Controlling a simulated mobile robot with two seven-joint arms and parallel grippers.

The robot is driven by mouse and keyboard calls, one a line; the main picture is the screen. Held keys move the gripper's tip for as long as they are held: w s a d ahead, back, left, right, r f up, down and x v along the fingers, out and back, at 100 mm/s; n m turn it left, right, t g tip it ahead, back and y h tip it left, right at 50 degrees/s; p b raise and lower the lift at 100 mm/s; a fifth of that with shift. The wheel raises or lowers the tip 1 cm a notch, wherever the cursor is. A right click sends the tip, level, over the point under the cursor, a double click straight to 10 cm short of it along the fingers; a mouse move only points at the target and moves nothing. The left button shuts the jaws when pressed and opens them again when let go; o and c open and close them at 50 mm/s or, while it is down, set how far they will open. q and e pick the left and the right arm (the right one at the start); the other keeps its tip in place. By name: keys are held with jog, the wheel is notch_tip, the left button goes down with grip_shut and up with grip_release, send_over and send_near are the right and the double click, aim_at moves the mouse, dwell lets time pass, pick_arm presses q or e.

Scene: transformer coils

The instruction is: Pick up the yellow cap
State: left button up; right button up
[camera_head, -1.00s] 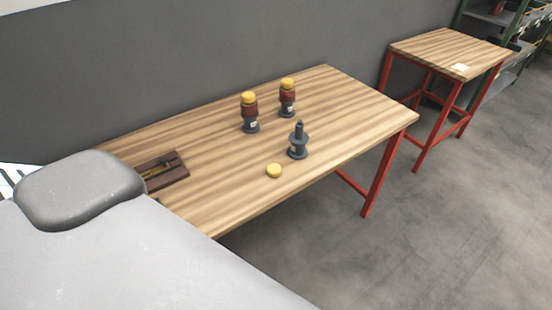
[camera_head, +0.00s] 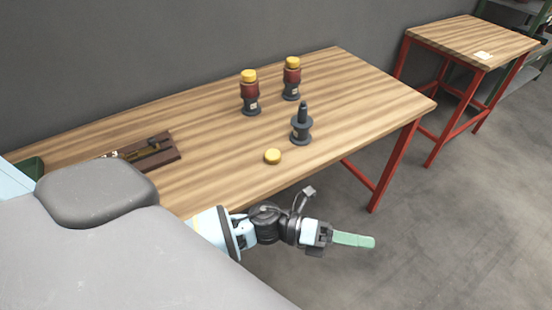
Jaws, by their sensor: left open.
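A loose yellow cap (camera_head: 272,156) lies flat on the wooden table (camera_head: 220,180) near its front edge. Just right of it and farther back stands a dark grey coil base with a bare post (camera_head: 301,125). Two assembled coils, each with a dark base, a red-brown body and a yellow cap on top, stand farther back: one on the left (camera_head: 250,95) and one on the right (camera_head: 292,80). My left gripper (camera_head: 354,240), with green fingers, is in front of the table's front edge, to the right of and nearer than the loose cap. It is open and apart from everything. My right gripper is not in view.
A brown wooden tray (camera_head: 150,152) with a tool-like item lies at the table's left. A dark green container (camera_head: 30,168) shows at the far left. A smaller red-legged table (camera_head: 470,38) and a shelf (camera_head: 525,25) stand at the right. The table's right part is clear.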

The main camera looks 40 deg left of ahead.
pick_arm(q)
jog(key=m+g, duration=0.4)
jog(key=m, duration=0.1)
notch_tip(320, 180, up, 3)
jog(key=m+g+y+b, duration=0.2)
jog(key=m+y+b, duration=0.3)
jog(key=m+y, duration=1.25)
send_over(273, 154)
jog(key=shift+s+d+n+y, duration=0.15)
jog(key=shift+d+n+y, duration=0.3)
jog(key=shift+n, duration=0.5)
jog(key=shift+a+r, duration=0.3)
jog(key=shift+a, duration=0.2)
jog(key=shift+f, duration=1.7)
jog(key=shift+w+f, duration=0.2)
jog(key=shift+f, duration=2.05)
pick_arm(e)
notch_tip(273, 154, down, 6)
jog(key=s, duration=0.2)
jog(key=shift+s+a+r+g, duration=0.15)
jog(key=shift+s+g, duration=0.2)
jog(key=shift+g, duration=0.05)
pick_arm(q)
jog(key=shift+c, duration=0.5)
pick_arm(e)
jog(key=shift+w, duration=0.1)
